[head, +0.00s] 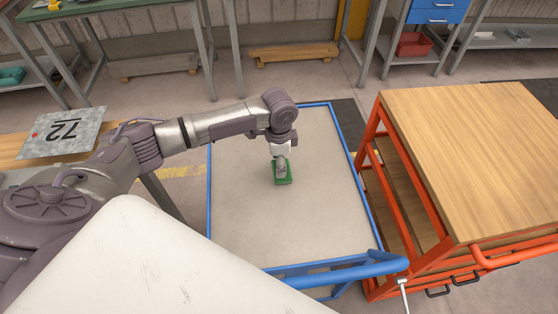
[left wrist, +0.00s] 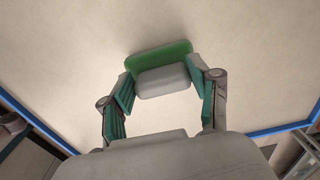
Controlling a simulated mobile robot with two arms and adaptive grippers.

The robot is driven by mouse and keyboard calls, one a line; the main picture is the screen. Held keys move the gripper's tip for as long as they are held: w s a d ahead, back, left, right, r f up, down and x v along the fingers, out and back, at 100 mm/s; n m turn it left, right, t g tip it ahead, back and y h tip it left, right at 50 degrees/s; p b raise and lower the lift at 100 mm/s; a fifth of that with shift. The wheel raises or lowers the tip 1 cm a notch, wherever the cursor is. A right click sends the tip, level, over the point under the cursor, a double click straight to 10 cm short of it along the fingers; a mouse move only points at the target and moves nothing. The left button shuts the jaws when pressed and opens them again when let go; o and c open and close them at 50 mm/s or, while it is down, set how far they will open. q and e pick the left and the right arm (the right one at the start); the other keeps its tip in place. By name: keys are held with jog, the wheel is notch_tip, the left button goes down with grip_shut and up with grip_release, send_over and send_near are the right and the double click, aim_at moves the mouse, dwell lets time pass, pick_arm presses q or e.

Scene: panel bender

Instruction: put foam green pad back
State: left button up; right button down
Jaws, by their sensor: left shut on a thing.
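The foam green pad (head: 284,180) shows as a small green block below my left gripper (head: 281,160) in the head view. In the left wrist view the pad (left wrist: 165,52) has a green part with a pale grey part (left wrist: 163,81) against it. The two fingers of my left gripper (left wrist: 163,85) are closed on its sides. The pad is over the beige deck of a blue-framed cart (head: 240,215); I cannot tell whether it touches the deck. My right gripper is not in view.
The deck around the pad is clear. An orange cart with a wooden top (head: 480,140) stands to the right. A green table (head: 115,5) and a blue drawer unit (head: 437,12) stand behind.

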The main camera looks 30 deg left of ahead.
pick_arm(q)
jog(key=shift+f, duration=0.2)
jog(key=o, duration=1)
jog(key=shift+r, duration=0.1)
notch_tip(320, 180, up, 12)
jog(key=shift+f+b, duration=0.1)
jog(key=shift+b, duration=0.25)
